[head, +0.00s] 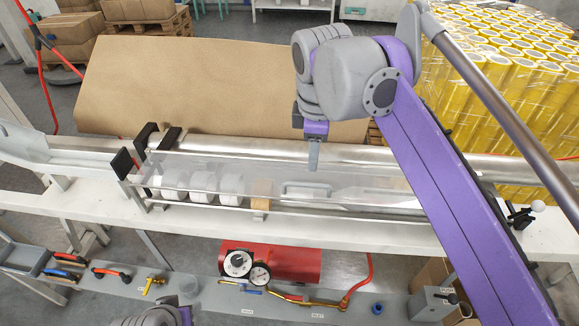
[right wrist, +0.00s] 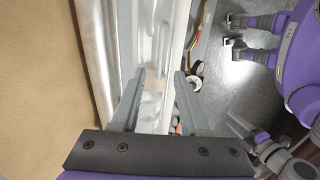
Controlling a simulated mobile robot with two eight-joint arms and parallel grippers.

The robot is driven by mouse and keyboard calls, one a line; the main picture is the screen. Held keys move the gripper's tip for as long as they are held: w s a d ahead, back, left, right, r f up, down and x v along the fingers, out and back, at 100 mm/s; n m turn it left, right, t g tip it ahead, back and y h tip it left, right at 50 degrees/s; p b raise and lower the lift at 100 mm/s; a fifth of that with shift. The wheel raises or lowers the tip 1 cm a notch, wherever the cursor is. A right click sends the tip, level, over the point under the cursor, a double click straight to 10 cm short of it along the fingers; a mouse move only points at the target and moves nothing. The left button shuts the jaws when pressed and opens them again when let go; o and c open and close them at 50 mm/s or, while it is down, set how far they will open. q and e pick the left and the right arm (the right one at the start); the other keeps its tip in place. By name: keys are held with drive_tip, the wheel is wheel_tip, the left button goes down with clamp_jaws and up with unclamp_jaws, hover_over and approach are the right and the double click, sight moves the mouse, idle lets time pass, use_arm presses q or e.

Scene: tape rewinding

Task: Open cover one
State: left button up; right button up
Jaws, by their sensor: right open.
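A long clear cover (head: 335,172) closes over the rewinding machine on the white bench. A pale bar handle (head: 307,188) lies on it near its middle. Several white rolls (head: 203,186) and a tan roll (head: 261,193) show beneath the clear cover. My right gripper (head: 314,166) points down just above and behind the handle, apart from it. In the right wrist view its fingers (right wrist: 160,76) are spread with nothing between them, over the pale cover area (right wrist: 158,45). Part of my left arm shows at the bottom left of the head view; its gripper does not.
A shiny metal roller (head: 225,148) runs behind the cover, with a large brown sheet (head: 190,85) beyond. Stacked yellow tape rolls (head: 520,90) stand at the right. A red tank with gauges (head: 290,262) sits below the front of the bench.

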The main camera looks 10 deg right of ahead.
sight(312, 184)
drive_tip(key=f, duration=0.3)
drive_tip(key=w+f, duration=0.1)
drive_tip(key=f, duration=0.6)
drive_tip(key=shift+w+d+f+b, duration=0.2)
drive_tip(key=shift+w+d+b, duration=0.15)
drive_tip(key=shift+b, duration=0.05)
drive_tip(key=shift+c, duration=0.2)
clamp_jaws()
idle(0.8)
